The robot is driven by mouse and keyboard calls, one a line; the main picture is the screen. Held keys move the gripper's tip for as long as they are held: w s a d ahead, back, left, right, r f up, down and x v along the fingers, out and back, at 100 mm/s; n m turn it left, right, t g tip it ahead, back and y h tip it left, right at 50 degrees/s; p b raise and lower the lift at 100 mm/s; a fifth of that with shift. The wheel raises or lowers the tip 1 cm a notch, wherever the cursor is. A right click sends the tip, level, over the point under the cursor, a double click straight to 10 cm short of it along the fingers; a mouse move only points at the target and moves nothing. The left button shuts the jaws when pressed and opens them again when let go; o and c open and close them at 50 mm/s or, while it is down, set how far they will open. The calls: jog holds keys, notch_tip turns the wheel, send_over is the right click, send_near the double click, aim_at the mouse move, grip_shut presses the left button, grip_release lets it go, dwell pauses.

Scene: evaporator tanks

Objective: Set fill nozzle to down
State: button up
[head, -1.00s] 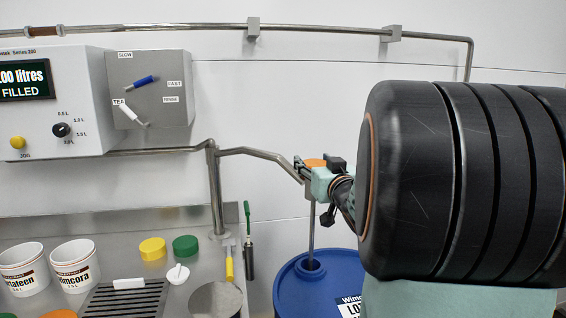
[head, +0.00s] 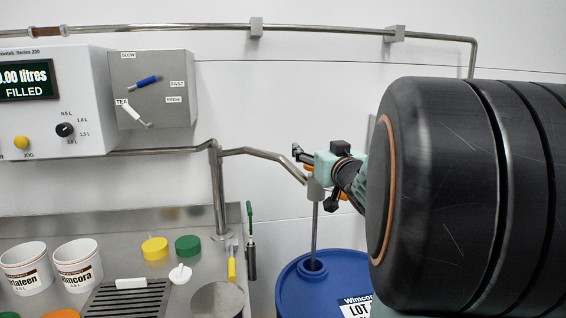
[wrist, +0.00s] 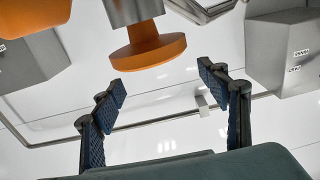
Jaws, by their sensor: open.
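I take the fill nozzle to be the grey fitting (head: 316,188) at the end of the bent pipe, with a thin tube running straight down from it into a blue drum. An orange mushroom-shaped knob (head: 308,167) tops it, mostly hidden behind my gripper in the head view. My gripper (head: 299,153) is just above the knob. In the wrist view, the orange knob (wrist: 150,48) and its grey cylinder (wrist: 132,10) appear upside down, beyond the fingertips. My gripper (wrist: 162,80) is open and empty there; no contact shows.
The blue drum (head: 296,290) stands below the fitting. At left are a display box (head: 90,130), a grey switch panel (head: 180,75), cups (head: 77,263), coloured lids (head: 187,245) and a drain grate (head: 125,300). A pipe runs along the wall.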

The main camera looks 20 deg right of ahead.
notch_tip(320, 180, up, 6)
jog(key=shift+f, duration=0.1)
dwell(0.4)
